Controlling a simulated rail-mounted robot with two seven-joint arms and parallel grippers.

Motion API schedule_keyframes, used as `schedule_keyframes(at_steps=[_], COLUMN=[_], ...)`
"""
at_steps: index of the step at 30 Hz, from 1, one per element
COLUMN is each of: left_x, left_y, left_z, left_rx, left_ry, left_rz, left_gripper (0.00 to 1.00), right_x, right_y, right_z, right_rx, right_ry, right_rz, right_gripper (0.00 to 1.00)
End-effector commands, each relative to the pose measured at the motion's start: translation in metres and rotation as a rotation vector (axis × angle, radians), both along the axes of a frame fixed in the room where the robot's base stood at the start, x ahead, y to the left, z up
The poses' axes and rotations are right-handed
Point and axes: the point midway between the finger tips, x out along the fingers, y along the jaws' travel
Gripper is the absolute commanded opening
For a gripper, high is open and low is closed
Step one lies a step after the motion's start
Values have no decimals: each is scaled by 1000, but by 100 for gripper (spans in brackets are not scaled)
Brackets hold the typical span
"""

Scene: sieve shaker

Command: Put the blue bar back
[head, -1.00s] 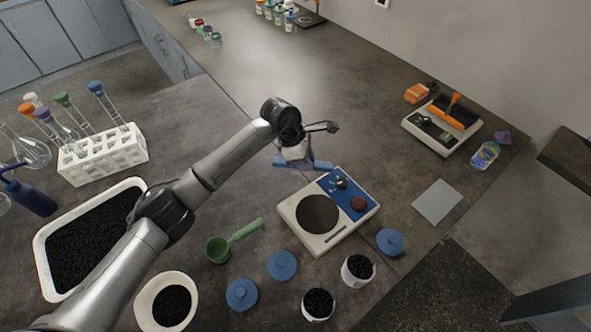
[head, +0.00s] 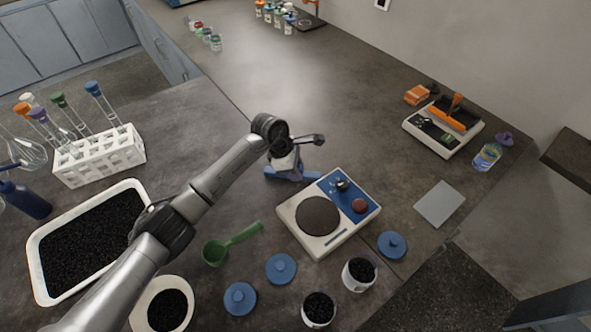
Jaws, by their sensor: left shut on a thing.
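The blue bar (head: 273,174) is seen in the head view, low at the back left of the white-and-blue shaker base (head: 287,217). My left gripper (head: 287,167) is shut on the bar from above, and its wrist hides the bar's middle. I cannot tell whether the bar touches the bench. The shaker has a dark round plate (head: 316,215) and a blue panel with a black knob and a red button (head: 359,206). My right gripper is not in view.
In front stand blue lids (head: 281,268), jars of black grains (head: 359,274), a green scoop (head: 216,252) and a white bowl (head: 186,293). A black-filled tray (head: 40,275) and a tube rack (head: 99,160) are at left. An orange-handled device (head: 445,130) is at right.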

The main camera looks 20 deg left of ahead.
Motion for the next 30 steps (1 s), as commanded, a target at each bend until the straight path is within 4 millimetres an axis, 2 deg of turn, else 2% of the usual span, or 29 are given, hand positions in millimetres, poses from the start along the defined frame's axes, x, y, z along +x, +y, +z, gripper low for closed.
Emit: schedule_keyframes(at_steps=[6,7,14,23,26,30], left_x=[0,0,0,0,0,-2], left_y=[0,0,0,0,3,12], left_z=[-5,-4,-3,0,7,29], left_rx=[1,1,1,0,1,2], left_ry=[0,1,1,0,-2,-1], left_rz=[0,0,0,0,1,1], left_gripper=[3,29,51,53,53,53], right_x=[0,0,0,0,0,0], right_y=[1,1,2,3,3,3], right_z=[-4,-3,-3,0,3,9], right_rx=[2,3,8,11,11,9], right_ry=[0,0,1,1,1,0], right_rz=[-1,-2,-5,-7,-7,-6], right_gripper=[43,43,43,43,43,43])
